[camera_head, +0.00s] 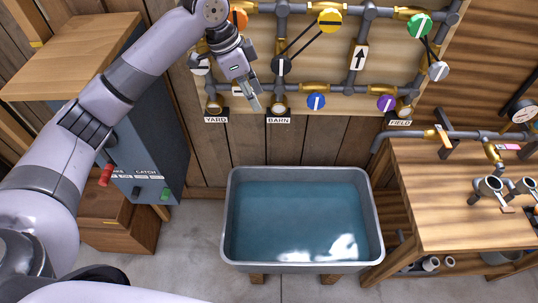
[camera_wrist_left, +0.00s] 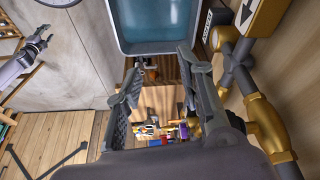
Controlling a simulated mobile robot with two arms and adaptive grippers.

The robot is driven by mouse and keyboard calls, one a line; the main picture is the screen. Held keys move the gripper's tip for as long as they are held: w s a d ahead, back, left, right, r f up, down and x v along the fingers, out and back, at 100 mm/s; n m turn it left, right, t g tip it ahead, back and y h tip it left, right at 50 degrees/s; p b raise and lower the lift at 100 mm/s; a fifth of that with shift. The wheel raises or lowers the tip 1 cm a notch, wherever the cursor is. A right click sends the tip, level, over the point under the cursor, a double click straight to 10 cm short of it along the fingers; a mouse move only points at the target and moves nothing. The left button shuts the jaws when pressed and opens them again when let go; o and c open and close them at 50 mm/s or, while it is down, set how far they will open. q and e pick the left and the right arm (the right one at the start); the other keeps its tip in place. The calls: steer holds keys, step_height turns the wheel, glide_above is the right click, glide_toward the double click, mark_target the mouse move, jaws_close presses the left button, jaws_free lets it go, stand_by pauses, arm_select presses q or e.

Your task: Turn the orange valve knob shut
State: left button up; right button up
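The orange valve knob (camera_head: 238,17) is at the top left of the pipe board in the head view, partly hidden behind my left arm. I cannot tell how its handle mark is turned. My left gripper (camera_head: 262,101) is below and right of it, near the lower pipe row between the YARD and BARN signs, apart from the orange knob. In the left wrist view my left gripper (camera_wrist_left: 160,62) has its fingers spread with nothing between them. My right gripper (camera_wrist_left: 37,42) shows small at the far left of that view; its finger opening is unclear.
Nearby are yellow (camera_head: 329,20), green (camera_head: 419,25), blue (camera_head: 316,101) and purple (camera_head: 387,103) knobs, with pipes between. A water trough (camera_head: 375,215) stands below. A wooden workbench (camera_head: 435,210) is at right and a blue-grey cabinet (camera_head: 150,150) at left.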

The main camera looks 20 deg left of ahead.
arm_select(q)
steer(key=s+d+f+n, duration=0.1)
steer(key=s+d+f, duration=0.1)
steer(key=f, duration=0.6)
steer(key=s+d+f+n+b, duration=0.1)
steer(key=d+f, duration=0.2)
steer(key=f, duration=0.6)
steer(key=shift+s+n+t+h, duration=0.3)
steer(key=shift+s+t+h, duration=0.05)
steer(key=shift+t+h, duration=0.05)
steer(key=shift+d, duration=0.1)
